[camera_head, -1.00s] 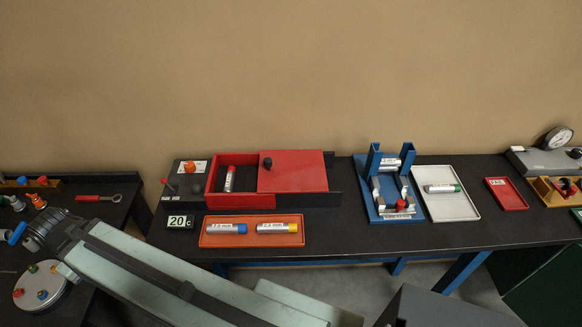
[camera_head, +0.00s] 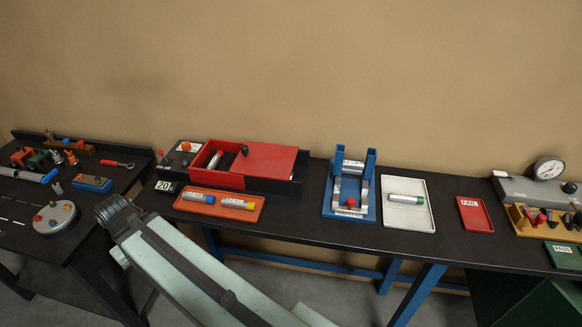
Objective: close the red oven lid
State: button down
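The red oven (camera_head: 222,180) is a box on the dark bench, left of the middle of the view. Its flat red lid (camera_head: 264,160) has a black knob (camera_head: 245,150) and lies over the right part of the box. The left part of the box is open, and a cylinder with a red end (camera_head: 215,159) lies inside. My arm rises from the bottom of the view, in front of the bench and below the oven. Its far end is near the left end of this bench, apart from the oven. My gripper's fingers cannot be made out.
An orange tray (camera_head: 221,215) with two cylinders lies in front of the oven, beside a "20 c" display (camera_head: 165,186). A blue fixture (camera_head: 328,211), a white tray (camera_head: 421,219) and a red tray (camera_head: 474,214) stand to the right. A side bench on the left holds several parts.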

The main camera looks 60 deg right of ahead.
aim_at(257, 159)
jog(key=k, duration=0.6)
jog(key=u, duration=1.6)
jog(key=i, duration=0.95)
jog(key=z, duration=2)
jog(key=i, duration=1)
